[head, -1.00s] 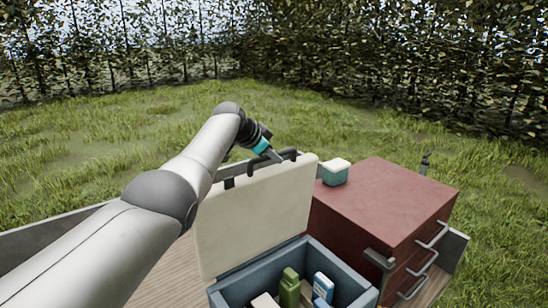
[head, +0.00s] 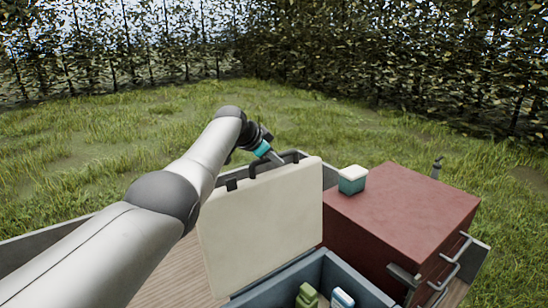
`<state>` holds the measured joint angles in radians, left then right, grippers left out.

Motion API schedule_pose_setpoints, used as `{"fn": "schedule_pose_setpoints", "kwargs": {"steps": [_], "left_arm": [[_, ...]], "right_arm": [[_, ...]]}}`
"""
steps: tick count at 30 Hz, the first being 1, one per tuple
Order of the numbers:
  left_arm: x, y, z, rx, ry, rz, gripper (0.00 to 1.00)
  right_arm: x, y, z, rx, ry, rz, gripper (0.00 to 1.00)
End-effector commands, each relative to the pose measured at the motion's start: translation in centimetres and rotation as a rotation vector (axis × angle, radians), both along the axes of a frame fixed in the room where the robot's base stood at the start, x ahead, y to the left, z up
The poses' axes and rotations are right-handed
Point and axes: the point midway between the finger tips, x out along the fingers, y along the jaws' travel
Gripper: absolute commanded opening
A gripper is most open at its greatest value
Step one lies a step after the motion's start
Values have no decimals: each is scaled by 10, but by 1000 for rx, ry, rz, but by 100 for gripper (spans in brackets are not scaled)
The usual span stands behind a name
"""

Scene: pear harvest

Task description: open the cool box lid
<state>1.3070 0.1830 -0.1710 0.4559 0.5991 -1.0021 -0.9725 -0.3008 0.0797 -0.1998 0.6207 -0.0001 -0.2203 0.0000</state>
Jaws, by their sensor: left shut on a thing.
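The cool box (head: 361,281) is a blue-grey open box at the bottom of the head view, partly cut off by the frame edge. Its cream lid (head: 265,222) stands raised, about upright, along the box's far left side. A dark handle (head: 290,156) is on the lid's top edge. My left gripper (head: 279,160) is at that edge, shut on the handle. The fingertips are small and partly hidden by the handle. My right gripper is not in view.
Inside the box are a green bottle (head: 307,295) and a blue-and-white container (head: 342,299). A red drawer cabinet (head: 410,215) stands to the right, with a small teal-and-white box (head: 352,179) on top. Grass lies behind, with a hedge beyond.

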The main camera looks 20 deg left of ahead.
Motion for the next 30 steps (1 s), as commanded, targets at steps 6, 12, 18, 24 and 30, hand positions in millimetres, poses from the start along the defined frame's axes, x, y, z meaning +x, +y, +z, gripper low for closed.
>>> {"fn": "schedule_pose_setpoints", "kwargs": {"steps": [6,12,18,24,30], "left_arm": [[0,-1,0,0,1,-1,40],[0,-1,0,-2,0,0,52],[0,0,1,-2,0,0,52],[-3,2,4,-2,-1,0,52],[-10,5,11,-2,-2,0,52]], "right_arm": [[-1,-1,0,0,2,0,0],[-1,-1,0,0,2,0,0],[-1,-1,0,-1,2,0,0],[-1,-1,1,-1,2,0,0],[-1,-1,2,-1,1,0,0]]}}
